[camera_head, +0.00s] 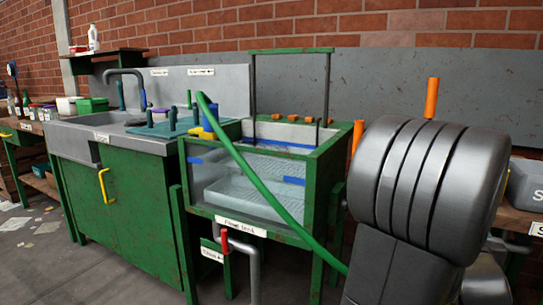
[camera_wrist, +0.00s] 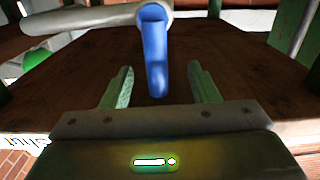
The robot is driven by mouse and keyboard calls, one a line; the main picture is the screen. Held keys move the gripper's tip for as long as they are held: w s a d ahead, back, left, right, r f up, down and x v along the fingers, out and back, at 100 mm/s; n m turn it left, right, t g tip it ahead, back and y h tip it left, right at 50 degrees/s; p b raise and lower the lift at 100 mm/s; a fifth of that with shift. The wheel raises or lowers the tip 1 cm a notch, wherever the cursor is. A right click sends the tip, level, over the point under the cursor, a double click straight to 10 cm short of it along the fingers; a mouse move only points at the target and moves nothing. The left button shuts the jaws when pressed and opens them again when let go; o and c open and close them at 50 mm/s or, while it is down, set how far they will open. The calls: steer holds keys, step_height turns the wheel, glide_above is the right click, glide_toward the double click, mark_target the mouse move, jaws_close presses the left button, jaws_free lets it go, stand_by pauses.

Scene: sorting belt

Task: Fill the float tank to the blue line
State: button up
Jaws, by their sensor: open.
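The float tank (camera_head: 250,190) stands in the middle of the head view, with clear walls in a green frame. Blue marks (camera_head: 294,181) show on its walls; the water level is hard to tell. A green hose (camera_head: 243,160) arches from its upper left and runs down across its front to the lower right. In the wrist view, a blue lever (camera_wrist: 154,35) hangs from a pale pipe (camera_wrist: 90,19). My gripper (camera_wrist: 160,85) is open, its green fingers on either side of the lever's lower end, with gaps. The gripper is out of the head view.
A red-handled valve (camera_head: 224,240) on a grey pipe sits under the tank. Left is a green sink cabinet (camera_head: 135,195) with a tap (camera_head: 125,73). Orange posts (camera_head: 431,98) stand behind my arm. A partly visible label (camera_wrist: 30,141) shows in the wrist view.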

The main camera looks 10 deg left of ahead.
steer(key=shift+s, duration=0.1)
steer(key=v, duration=0.8)
steer(key=shift+w, duration=0.2)
steer(key=w+d+m, duration=0.1)
steer(key=w+d, duration=0.1)
steer(key=w, duration=0.5)
steer(key=shift+w+d, duration=0.2)
steer(key=shift+d, duration=0.05)
steer(key=shift+a, duration=0.1)
stand_by(0.5)
